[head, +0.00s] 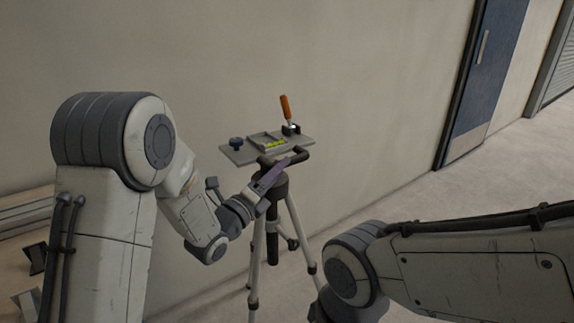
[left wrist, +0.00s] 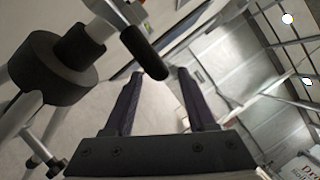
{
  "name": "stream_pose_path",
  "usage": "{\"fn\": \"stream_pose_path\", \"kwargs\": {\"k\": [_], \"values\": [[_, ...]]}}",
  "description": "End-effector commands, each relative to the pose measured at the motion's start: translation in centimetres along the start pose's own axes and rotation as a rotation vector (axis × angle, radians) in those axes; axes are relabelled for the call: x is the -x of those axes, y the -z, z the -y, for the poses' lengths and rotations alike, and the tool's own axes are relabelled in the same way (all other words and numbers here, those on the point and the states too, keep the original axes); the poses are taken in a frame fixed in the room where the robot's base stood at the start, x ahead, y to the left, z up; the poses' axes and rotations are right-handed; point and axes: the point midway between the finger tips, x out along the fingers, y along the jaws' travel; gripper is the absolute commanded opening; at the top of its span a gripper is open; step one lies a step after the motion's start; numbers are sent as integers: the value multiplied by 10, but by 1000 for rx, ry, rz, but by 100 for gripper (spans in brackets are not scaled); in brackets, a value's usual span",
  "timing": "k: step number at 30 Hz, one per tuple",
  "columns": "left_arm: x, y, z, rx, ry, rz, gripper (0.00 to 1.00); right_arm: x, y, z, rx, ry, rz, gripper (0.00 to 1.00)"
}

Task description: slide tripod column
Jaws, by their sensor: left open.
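The tripod (head: 257,262) stands upright by the wall, with pale legs and a dark collar (head: 276,186) at the top of its column. The collar shows large at the left of the left wrist view (left wrist: 45,82). A dark grip bar (head: 292,158) sticks out below the plate; its rounded end shows in the left wrist view (left wrist: 143,52). My left gripper (head: 279,171) is open beside the collar. In the left wrist view the bar's end lies near the gap between its fingertips (left wrist: 160,74); contact cannot be told. My right gripper is outside the views.
A grey plate (head: 235,155) on the tripod carries a blue knob (head: 236,142), a yellow-green level (head: 273,142) and an orange-handled lever (head: 286,107). The wall is close behind. A blue door (head: 485,75) stands at right. Floor between tripod and door is clear.

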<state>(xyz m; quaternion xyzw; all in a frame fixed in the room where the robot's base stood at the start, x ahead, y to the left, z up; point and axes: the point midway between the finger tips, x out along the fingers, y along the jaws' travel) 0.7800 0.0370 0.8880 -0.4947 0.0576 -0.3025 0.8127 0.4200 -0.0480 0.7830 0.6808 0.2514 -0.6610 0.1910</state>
Motion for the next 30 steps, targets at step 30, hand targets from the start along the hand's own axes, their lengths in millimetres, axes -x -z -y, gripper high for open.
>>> {"fn": "stream_pose_path", "kwargs": {"k": [30], "values": [[51, 27, -11, 202, -195, -68, 57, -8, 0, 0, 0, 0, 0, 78]]}}
